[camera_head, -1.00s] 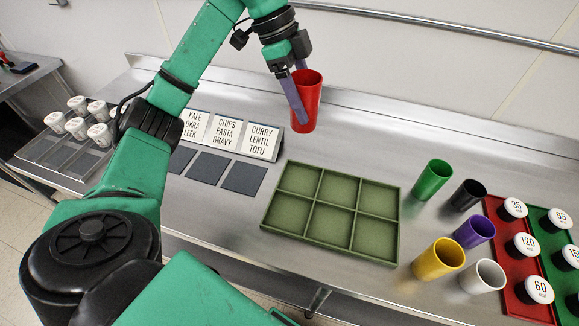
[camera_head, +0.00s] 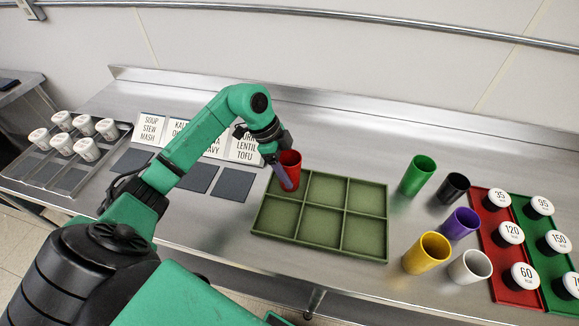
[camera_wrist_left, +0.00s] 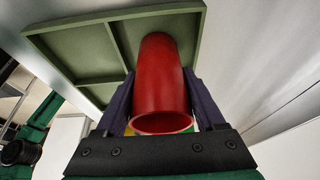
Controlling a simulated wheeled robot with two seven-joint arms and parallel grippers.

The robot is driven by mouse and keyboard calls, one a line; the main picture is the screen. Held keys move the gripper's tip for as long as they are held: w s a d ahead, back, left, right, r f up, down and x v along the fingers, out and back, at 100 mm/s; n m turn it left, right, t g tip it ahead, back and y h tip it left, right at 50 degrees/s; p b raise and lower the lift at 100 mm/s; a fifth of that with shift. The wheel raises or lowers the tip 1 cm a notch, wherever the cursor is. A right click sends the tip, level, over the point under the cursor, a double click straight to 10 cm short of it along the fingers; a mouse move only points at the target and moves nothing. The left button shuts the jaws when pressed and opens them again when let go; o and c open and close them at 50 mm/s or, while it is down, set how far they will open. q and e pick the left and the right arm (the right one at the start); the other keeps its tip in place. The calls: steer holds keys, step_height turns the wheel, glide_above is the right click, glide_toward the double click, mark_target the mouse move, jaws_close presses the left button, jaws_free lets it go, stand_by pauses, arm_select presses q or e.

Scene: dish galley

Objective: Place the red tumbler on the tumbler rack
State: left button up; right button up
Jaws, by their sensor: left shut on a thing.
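The red tumbler (camera_head: 289,168) is upright at the back left compartment of the green tumbler rack (camera_head: 321,238). My left gripper (camera_head: 283,176) is shut on it from the left side. In the left wrist view the red tumbler (camera_wrist_left: 160,85) sits between both fingers, its open rim towards the camera, with the rack (camera_wrist_left: 75,62) beyond it. I cannot tell if its base touches the compartment floor. The other compartments are empty. My right gripper is not in view.
Green (camera_head: 417,175), black (camera_head: 453,188), purple (camera_head: 460,224), yellow (camera_head: 427,252) and white (camera_head: 470,267) tumblers stand right of the rack. Labelled round pieces stand on red (camera_head: 497,264) and green mats further right.

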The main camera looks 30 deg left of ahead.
arm_select(q)
steer(key=shift+a, duration=0.15)
steer(key=o, duration=1)
steer(key=shift+f, duration=0.1)
steer(key=o, duration=0.4)
steer(key=shift+c, duration=0.2)
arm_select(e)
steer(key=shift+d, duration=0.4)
arm_select(q)
steer(key=shift+r, duration=0.2)
steer(key=shift+a+r, duration=0.15)
steer(key=shift+r, duration=0.15)
steer(key=b+v, duration=0.2)
steer(key=v, duration=0.9)
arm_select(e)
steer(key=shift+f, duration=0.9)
